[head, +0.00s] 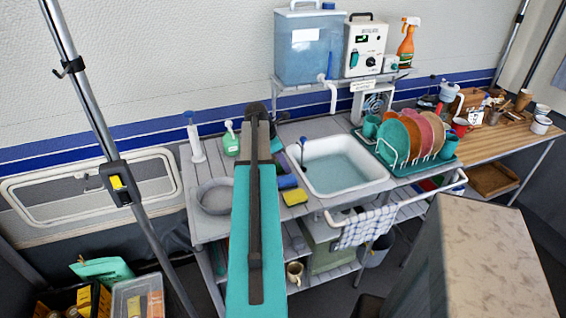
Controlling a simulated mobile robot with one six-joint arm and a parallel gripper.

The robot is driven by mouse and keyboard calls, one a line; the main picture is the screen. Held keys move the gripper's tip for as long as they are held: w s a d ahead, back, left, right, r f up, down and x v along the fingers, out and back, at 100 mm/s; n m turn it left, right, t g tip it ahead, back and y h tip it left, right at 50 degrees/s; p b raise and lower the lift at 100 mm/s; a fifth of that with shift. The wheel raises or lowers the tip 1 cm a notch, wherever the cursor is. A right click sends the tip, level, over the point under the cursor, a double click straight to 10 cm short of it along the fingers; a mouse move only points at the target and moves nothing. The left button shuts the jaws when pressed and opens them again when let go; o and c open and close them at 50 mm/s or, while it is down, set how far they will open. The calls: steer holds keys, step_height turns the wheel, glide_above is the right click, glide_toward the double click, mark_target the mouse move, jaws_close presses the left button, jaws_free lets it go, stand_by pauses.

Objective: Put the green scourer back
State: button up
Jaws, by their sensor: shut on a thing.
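My arm reaches from the bottom of the head view up over the left part of the sink unit. Its far end stops in front of the worktop's back edge, and I cannot make out the gripper or its fingertips there. I cannot pick out the green scourer. A blue sponge (287,181) and a yellow sponge (295,197) lie on the worktop, just right of my arm and left of the white sink basin (382,176). My arm hides part of the worktop.
A round grey basin (214,197) and a green soap bottle (231,141) stand left of my arm. A dish rack (389,158) with plates and cups is right of the sink. A towel (364,228) hangs on the front rail. A pale-topped block (478,255) fills the lower right.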

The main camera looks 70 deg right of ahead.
steer(key=shift+f, duration=0.1)
steer(key=o, duration=1.1)
steer(key=b+v, duration=0.1)
steer(key=v, duration=1.1)
steer(key=shift+b, duration=0.35)
steer(key=shift+r, duration=0.25)
